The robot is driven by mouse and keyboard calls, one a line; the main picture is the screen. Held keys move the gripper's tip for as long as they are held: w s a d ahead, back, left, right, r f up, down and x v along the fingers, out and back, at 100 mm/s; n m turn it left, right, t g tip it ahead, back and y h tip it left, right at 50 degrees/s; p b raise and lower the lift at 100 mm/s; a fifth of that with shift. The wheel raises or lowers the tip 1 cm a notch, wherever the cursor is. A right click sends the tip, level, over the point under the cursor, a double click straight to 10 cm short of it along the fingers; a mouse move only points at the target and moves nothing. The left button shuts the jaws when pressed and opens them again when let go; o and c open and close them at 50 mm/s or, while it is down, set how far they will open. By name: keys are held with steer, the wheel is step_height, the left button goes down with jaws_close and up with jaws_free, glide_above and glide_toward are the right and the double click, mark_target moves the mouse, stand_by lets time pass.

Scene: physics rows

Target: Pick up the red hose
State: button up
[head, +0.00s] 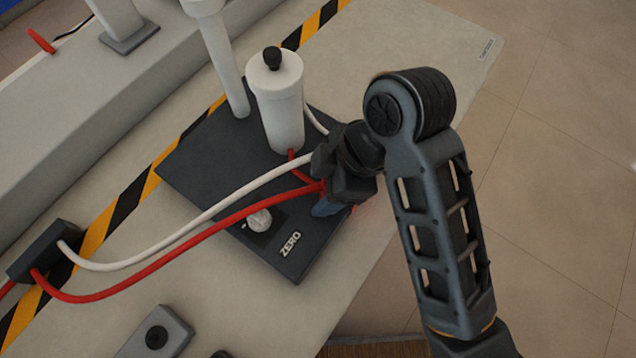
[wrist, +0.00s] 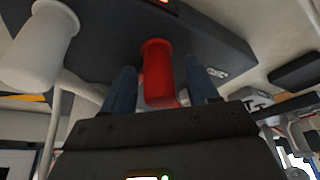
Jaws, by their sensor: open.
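The red hose (head: 170,259) runs in a curve from a black block at the left across the dark plate to my gripper (head: 328,208). Its far end is hidden behind my gripper in the head view. In the wrist view, a red flared tube end (wrist: 157,72), seemingly part of the hose, stands between the two blue fingers of my gripper (wrist: 162,84). The fingers are open, one on each side of it. I cannot tell whether either finger touches it.
A white hose (head: 215,210) runs beside the red one. A white canister (head: 277,100) with a black knob and a white post (head: 226,65) stand on the dark plate (head: 200,165). A white dial (head: 259,220) lies near my gripper.

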steer(key=shift+c, duration=0.2)
steer(key=c, duration=1)
steer(key=shift+r, duration=0.2)
steer(key=shift+c, duration=0.2)
